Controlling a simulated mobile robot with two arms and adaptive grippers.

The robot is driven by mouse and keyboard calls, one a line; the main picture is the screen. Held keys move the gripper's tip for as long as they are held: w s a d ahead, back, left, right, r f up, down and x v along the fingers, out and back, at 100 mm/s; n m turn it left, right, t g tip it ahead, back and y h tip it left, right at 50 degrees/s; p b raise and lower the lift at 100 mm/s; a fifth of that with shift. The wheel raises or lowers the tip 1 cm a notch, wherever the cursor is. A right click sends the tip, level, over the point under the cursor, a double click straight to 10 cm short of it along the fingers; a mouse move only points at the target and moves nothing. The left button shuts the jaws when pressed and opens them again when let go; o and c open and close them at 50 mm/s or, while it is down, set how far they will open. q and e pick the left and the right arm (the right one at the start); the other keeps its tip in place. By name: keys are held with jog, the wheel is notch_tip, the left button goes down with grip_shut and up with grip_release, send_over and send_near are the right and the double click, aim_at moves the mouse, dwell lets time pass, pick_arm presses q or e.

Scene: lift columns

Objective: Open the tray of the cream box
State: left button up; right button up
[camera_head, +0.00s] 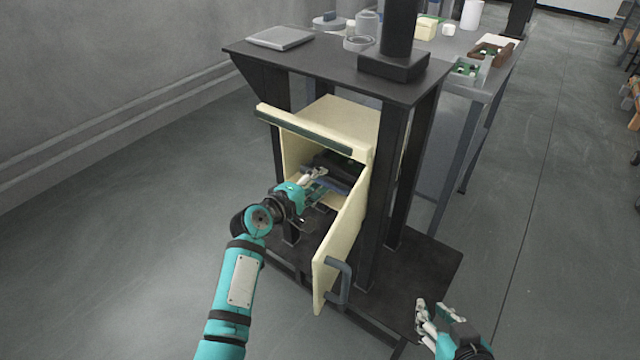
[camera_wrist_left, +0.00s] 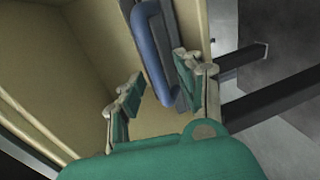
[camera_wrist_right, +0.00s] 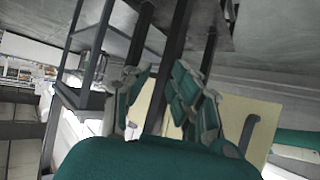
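The cream box (camera_head: 341,113) stands on the lower shelf of a dark stand, with its door (camera_head: 344,244) swung open toward the front right. The door has a grey handle (camera_head: 341,281). Inside is a dark tray (camera_head: 338,166) with a blue-grey handle (camera_wrist_left: 158,50). My left gripper (camera_head: 314,182) reaches into the box opening. In the left wrist view its fingers (camera_wrist_left: 155,95) are apart, with the tray handle ahead and between them, a grip on it not visible. My right gripper (camera_head: 424,316) is outside, to the right of the door. In the right wrist view its fingers (camera_wrist_right: 150,105) are apart and empty.
Dark posts (camera_head: 381,180) of the stand rise close to the box's right side. The stand's top (camera_head: 330,66) holds a grey flat item (camera_head: 281,38). A bench (camera_head: 470,85) with small objects is behind. The floor at left is clear.

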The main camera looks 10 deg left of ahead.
pick_arm(q)
jog(key=shift+w+d+f, duration=0.1)
jog(key=shift+w+d, duration=0.2)
jog(key=shift+w, duration=0.15)
jog(key=shift+c, duration=0.4)
grip_shut()
